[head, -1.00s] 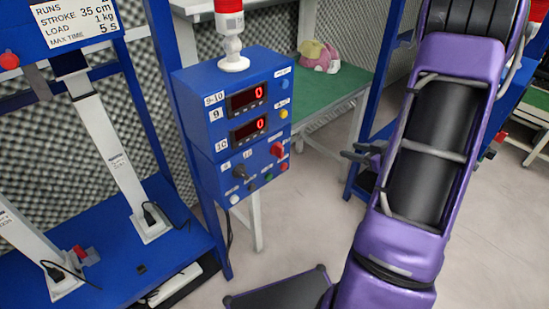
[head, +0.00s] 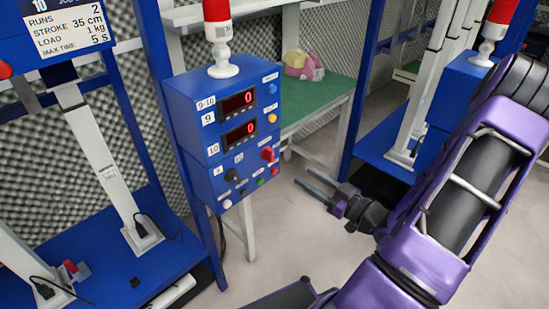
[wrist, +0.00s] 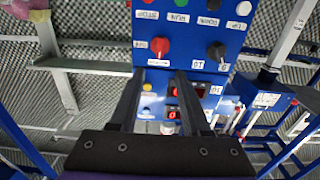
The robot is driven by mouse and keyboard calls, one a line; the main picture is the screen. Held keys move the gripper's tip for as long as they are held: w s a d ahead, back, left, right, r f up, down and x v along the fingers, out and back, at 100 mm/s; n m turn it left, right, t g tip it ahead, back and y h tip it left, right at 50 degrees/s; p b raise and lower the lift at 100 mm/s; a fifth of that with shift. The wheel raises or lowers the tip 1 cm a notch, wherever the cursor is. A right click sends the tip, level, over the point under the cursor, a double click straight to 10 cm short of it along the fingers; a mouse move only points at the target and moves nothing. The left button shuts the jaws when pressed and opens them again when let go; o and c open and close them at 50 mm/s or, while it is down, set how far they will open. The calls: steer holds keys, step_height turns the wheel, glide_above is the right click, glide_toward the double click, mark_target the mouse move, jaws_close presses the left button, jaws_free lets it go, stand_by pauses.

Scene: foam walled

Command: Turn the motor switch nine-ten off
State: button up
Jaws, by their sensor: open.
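The blue control box (head: 182,105) with the 9-10 label stands left of centre in the head view, with two lit red displays. A red rotary switch (head: 268,153) is on the right of its lower panel; it also shows in the wrist view (wrist: 160,46), where the picture is upside down. A black rotary knob (head: 232,174) is beside it, also in the wrist view (wrist: 215,50). Their labels are too small to read surely. My gripper (head: 303,175) is open and empty, right of the panel and apart from it. In the wrist view its fingers (wrist: 158,76) point towards the red switch.
Small buttons (head: 260,183) line the panel's lower edge. A beacon (head: 220,50) stands on the box. A blue test frame (head: 165,228) is at left, a green table (head: 315,100) with a pink toy (head: 303,66) behind. Another blue frame (head: 375,150) stands at right.

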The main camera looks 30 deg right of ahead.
mark_target(273, 156)
steer(key=x, duration=1.2)
steer(key=shift+w+a+f+b, duration=0.1)
steer(key=shift+w+b, duration=0.2)
jaws_close()
